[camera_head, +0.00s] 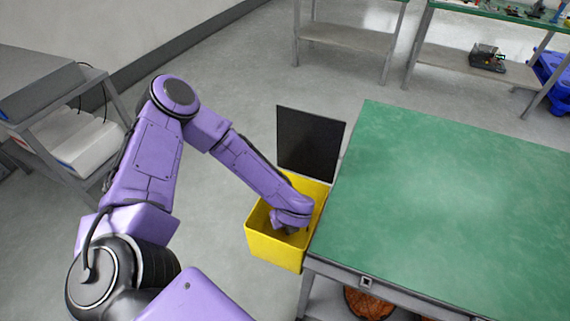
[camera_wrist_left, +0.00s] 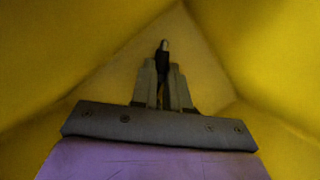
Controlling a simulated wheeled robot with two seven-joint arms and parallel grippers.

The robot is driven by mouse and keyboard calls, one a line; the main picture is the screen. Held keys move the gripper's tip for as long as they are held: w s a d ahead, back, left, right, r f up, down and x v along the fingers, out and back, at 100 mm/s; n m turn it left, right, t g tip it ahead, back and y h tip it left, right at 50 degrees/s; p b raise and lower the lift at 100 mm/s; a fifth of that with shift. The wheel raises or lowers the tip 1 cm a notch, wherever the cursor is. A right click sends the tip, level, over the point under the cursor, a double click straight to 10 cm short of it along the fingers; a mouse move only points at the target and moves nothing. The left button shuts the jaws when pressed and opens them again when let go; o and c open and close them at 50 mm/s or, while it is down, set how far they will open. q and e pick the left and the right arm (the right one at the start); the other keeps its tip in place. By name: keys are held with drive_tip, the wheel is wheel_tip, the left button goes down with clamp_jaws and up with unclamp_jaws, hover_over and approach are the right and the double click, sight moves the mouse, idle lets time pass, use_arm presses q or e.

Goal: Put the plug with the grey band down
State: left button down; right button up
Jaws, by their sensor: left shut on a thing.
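My left gripper (camera_head: 292,229) reaches down into a yellow bin (camera_head: 272,249) at the left side of the green table. In the left wrist view the left gripper (camera_wrist_left: 163,78) is shut on a small dark plug (camera_wrist_left: 162,59), which stands out beyond the fingertips and has a light grey part at its end. The yellow walls of the bin (camera_wrist_left: 60,50) surround the gripper there. The plug is hidden in the head view. I cannot tell whether it touches the bin's floor. My right gripper is not in view.
The green table (camera_head: 450,200) is bare where it shows. A dark upright panel (camera_head: 310,140) stands behind the bin. A grey shelf (camera_head: 70,135) is at the left, and benches (camera_head: 350,38) stand at the back. Open floor lies between them.

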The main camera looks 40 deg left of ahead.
use_arm(q)
drive_tip(key=shift+f, duration=0.1)
drive_tip(key=shift+f, duration=0.15)
drive_tip(key=c, duration=1.1)
unclamp_jaws()
drive_tip(key=shift+r, duration=0.2)
drive_tip(key=shift+d+r, duration=0.15)
drive_tip(key=shift+r, duration=0.15)
drive_tip(key=v, duration=1.1)
drive_tip(key=shift+s+r, duration=0.1)
drive_tip(key=shift+r, duration=0.1)
